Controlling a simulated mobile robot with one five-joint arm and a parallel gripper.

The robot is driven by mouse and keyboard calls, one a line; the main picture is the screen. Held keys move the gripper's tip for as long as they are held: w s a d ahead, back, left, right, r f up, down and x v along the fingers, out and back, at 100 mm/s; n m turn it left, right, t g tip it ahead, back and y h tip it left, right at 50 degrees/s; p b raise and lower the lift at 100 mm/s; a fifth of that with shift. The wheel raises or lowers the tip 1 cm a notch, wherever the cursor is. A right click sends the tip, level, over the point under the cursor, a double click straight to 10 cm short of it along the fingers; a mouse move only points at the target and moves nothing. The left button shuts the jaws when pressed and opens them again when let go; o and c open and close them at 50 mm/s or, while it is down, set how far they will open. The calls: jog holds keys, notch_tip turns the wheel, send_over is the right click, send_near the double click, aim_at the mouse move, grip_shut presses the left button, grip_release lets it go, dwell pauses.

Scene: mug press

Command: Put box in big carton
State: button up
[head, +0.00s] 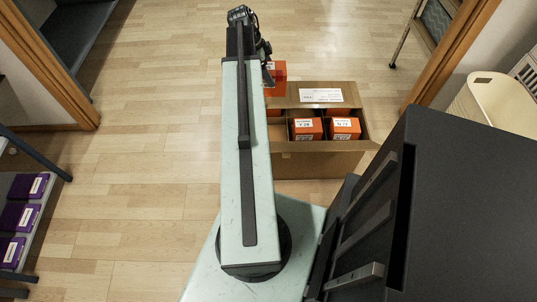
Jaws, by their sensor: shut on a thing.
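The big carton (317,165) is brown and open, and stands on the wood floor in the middle of the head view, right of my arm. Several orange boxes sit inside it, among them one box (307,128) and another box (344,127) with white labels. My gripper (266,67) is at the far end of my arm, by the carton's back left corner. It is shut on an orange box (276,72), seen at the carton's back left. The fingers are mostly hidden by the arm, and I cannot tell how high the held box is.
Purple boxes (22,216) lie on a shelf at the left edge. A cream bin (492,105) stands at the right. Wooden frames (452,55) rise at both sides. The floor left of my arm (140,170) is clear.

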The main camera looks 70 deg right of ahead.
jog(key=a+f+b, duration=0.1)
jog(key=f+b, duration=0.8)
jog(key=f, duration=0.1)
jog(key=s+a+f+b, duration=0.1)
jog(key=f+b, duration=0.8)
jog(key=f, duration=0.1)
jog(key=a+f+b, duration=0.1)
jog(key=f+b, duration=0.8)
jog(key=f, duration=0.1)
jog(key=shift+s+a+f, duration=0.2)
jog(key=shift+a+f, duration=0.05)
jog(key=shift+a, duration=0.1)
jog(key=o, duration=1.7)
jog(key=shift+r, duration=0.1)
jog(key=p+v, duration=1.1)
jog(key=v, duration=0.1)
jog(key=shift+r+p, duration=0.2)
jog(key=shift+p, duration=0.2)
